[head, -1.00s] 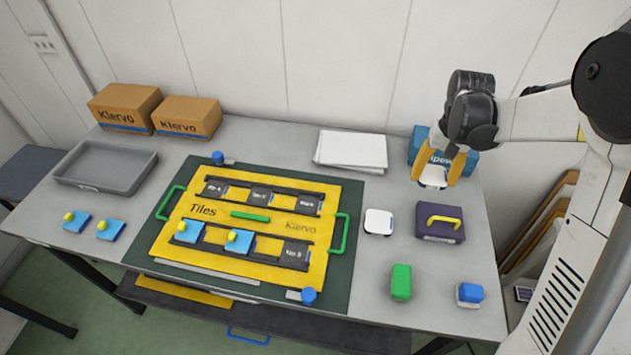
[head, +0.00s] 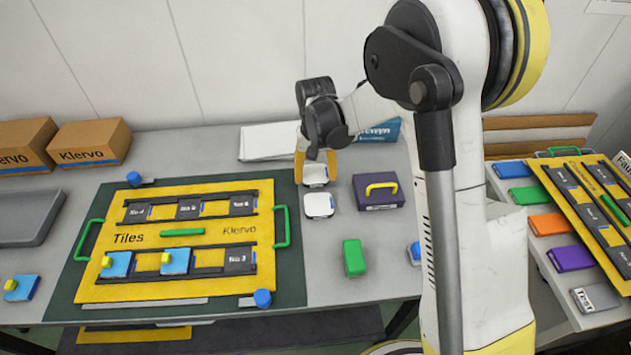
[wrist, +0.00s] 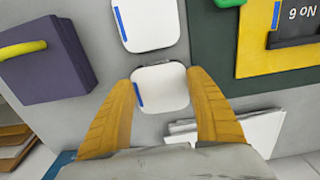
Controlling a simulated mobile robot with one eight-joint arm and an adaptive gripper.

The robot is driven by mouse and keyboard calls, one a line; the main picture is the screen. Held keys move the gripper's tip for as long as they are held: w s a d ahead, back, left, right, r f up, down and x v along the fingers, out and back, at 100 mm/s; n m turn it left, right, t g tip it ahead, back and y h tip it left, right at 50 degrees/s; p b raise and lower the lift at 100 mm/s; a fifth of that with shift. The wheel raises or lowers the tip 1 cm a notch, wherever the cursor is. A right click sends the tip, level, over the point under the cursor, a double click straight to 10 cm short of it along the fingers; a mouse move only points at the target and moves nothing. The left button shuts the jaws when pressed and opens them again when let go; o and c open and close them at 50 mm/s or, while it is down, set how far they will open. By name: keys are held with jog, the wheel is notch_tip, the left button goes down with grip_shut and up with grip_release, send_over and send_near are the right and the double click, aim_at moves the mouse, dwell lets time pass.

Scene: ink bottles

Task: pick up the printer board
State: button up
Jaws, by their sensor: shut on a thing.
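My gripper (head: 316,167) is shut on a white square piece (head: 315,176) with a blue stripe, behind a similar white piece (head: 318,205) on the table. In the wrist view, the held piece (wrist: 162,92) sits between the yellow fingers; the other white piece (wrist: 150,24) is just beyond it. I read no "printer" label. A yellow board (head: 165,288) marked "Tiles" and "Klervo", with green handles, lies on a dark green mat (head: 292,285). A second yellow board (head: 562,208) is at the right, partly cut off; its label is only partly visible.
A purple box (head: 385,197) with a yellow handle stands right of my gripper. A green block (head: 354,258) is in front. White sheets (head: 262,143) lie behind. Cartons (head: 92,143) and a grey tray (head: 28,222) are left. Several coloured blocks (head: 548,225) line the right-hand surface.

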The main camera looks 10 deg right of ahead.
jog(key=shift+f, duration=0.75)
jog(key=shift+f, duration=0.15)
jog(key=o, duration=1.2)
jog(key=shift+o, duration=0.2)
